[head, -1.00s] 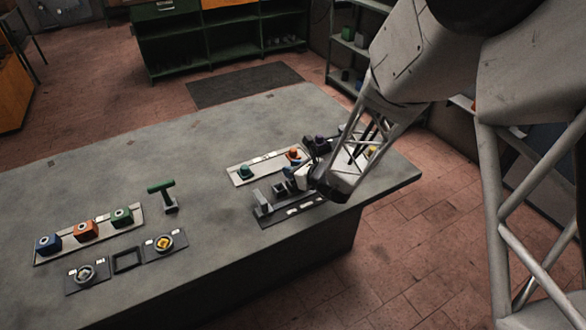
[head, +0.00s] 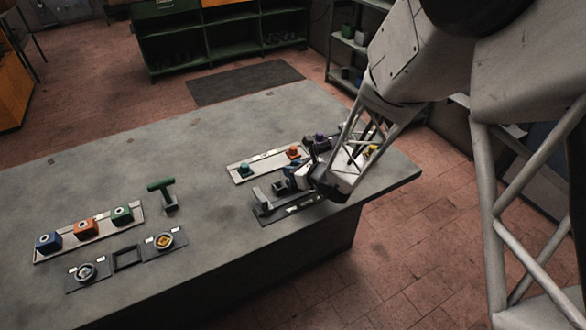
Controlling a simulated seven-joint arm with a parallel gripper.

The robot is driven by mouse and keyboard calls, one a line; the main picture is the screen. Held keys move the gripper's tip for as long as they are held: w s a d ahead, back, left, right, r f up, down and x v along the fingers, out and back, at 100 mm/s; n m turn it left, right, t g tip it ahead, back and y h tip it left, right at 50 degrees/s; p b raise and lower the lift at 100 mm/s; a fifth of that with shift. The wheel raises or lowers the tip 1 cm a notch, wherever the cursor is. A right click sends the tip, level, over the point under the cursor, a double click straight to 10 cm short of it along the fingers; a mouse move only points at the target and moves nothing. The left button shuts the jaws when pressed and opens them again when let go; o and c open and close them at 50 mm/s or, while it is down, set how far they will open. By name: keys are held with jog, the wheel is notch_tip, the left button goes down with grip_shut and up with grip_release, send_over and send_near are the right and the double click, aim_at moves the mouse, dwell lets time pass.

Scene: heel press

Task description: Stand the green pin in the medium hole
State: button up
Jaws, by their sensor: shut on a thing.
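My gripper (head: 301,178) is low over the right part of the table, just above a dark plate (head: 266,218) with grey upright parts. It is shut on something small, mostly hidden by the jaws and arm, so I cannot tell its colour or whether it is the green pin. A teal-green piece (head: 245,170) and an orange piece (head: 293,152) stand on a pale strip (head: 268,162) behind the gripper. A green T-shaped piece (head: 161,186) stands on a grey base further left. I cannot make out the medium hole.
At the left, blue (head: 48,243), orange (head: 86,227) and green (head: 122,215) blocks sit on a pale strip. Dark plates with round dials (head: 165,241) lie in front. A purple piece (head: 320,138) and a yellow piece (head: 370,151) are partly behind my arm. The table's middle is clear.

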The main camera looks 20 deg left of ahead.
jog(key=shift+f, duration=0.65)
dwell(0.9)
jog(key=o, duration=1)
jog(key=shift+v, duration=3.9)
jog(key=shift+r, duration=0.15)
